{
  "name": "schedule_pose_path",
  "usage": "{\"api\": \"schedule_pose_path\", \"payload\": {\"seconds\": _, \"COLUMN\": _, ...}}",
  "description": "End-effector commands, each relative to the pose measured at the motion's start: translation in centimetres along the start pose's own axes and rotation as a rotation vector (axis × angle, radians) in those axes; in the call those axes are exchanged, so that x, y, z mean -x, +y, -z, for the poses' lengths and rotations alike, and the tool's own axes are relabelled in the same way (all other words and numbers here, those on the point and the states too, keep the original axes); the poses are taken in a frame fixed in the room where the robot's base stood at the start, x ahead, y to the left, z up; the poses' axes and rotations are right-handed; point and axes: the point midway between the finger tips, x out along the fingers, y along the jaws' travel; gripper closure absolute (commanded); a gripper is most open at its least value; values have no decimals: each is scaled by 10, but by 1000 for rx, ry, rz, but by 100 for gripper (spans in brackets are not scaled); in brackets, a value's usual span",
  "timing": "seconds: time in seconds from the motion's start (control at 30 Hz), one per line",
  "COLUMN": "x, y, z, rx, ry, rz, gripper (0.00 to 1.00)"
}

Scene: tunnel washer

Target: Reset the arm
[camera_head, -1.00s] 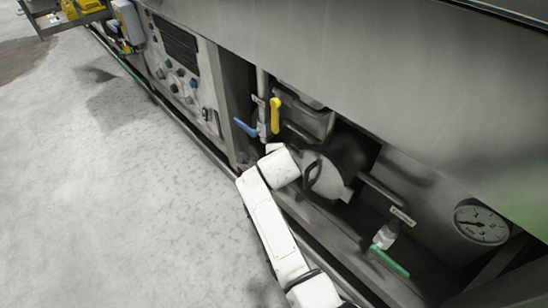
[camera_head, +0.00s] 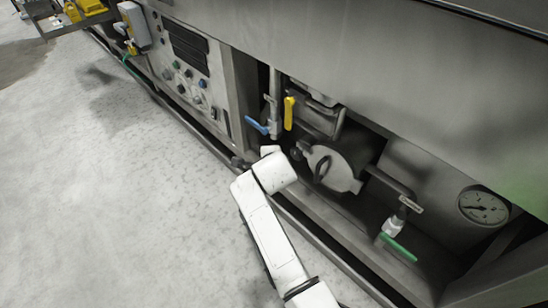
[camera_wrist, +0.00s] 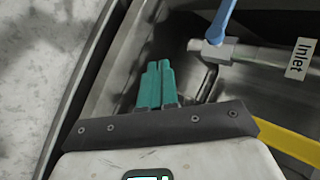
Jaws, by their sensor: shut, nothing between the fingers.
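My gripper (camera_wrist: 157,82) shows in the wrist view with its two teal fingers together and nothing between them. It points toward the recess of the washer, near the pipe (camera_wrist: 262,54) labelled "Inlet" and the blue valve handle (camera_wrist: 221,20); its fingers look apart from both. In the head view my white arm reaches up from the bottom to the recess's left side. The gripper's fingers are hidden there behind my arm.
The recess holds a blue handle (camera_head: 257,126), a yellow handle (camera_head: 289,113), a round hatch (camera_head: 334,169), a green handle (camera_head: 399,248) and a gauge (camera_head: 484,207). A control panel (camera_head: 187,68) is left. The floor (camera_head: 110,190) at left is clear.

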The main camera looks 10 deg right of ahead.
Motion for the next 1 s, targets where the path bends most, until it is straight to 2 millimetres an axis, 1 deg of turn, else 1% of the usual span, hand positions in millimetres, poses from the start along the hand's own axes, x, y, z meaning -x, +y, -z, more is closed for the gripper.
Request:
{"api": "schedule_pose_path", "payload": {"seconds": 0.03, "x": 9, "y": -4, "z": -5, "rx": 2, "ry": -1, "rz": 1, "gripper": 100}}
{"api": "schedule_pose_path", "payload": {"seconds": 0.1, "x": 18, "y": -6, "z": -12, "rx": 1, "ry": -2, "rz": 1, "gripper": 100}}
{"api": "schedule_pose_path", "payload": {"seconds": 0.3, "x": 40, "y": -10, "z": -28, "rx": 1, "ry": -1, "rz": 0, "gripper": 100}}
{"api": "schedule_pose_path", "payload": {"seconds": 0.5, "x": 48, "y": -11, "z": -34, "rx": 0, "ry": 0, "rz": -1, "gripper": 100}}
{"api": "schedule_pose_path", "payload": {"seconds": 0.7, "x": 48, "y": -11, "z": -35, "rx": 0, "ry": 0, "rz": 0, "gripper": 100}}
{"api": "schedule_pose_path", "payload": {"seconds": 0.77, "x": 48, "y": -5, "z": -24, "rx": 22, "ry": 11, "rz": -11, "gripper": 100}}
{"api": "schedule_pose_path", "payload": {"seconds": 0.87, "x": 50, "y": 17, "z": 9, "rx": 112, "ry": 40, "rz": -55, "gripper": 100}}
{"api": "schedule_pose_path", "payload": {"seconds": 0.9, "x": 53, "y": 30, "z": 27, "rx": 167, "ry": 53, "rz": -81, "gripper": 100}}
{"api": "schedule_pose_path", "payload": {"seconds": 0.97, "x": 60, "y": 52, "z": 57, "rx": 264, "ry": 69, "rz": -131, "gripper": 100}}
{"api": "schedule_pose_path", "payload": {"seconds": 1.0, "x": 67, "y": 69, "z": 77, "rx": 334, "ry": 73, "rz": -169, "gripper": 100}}
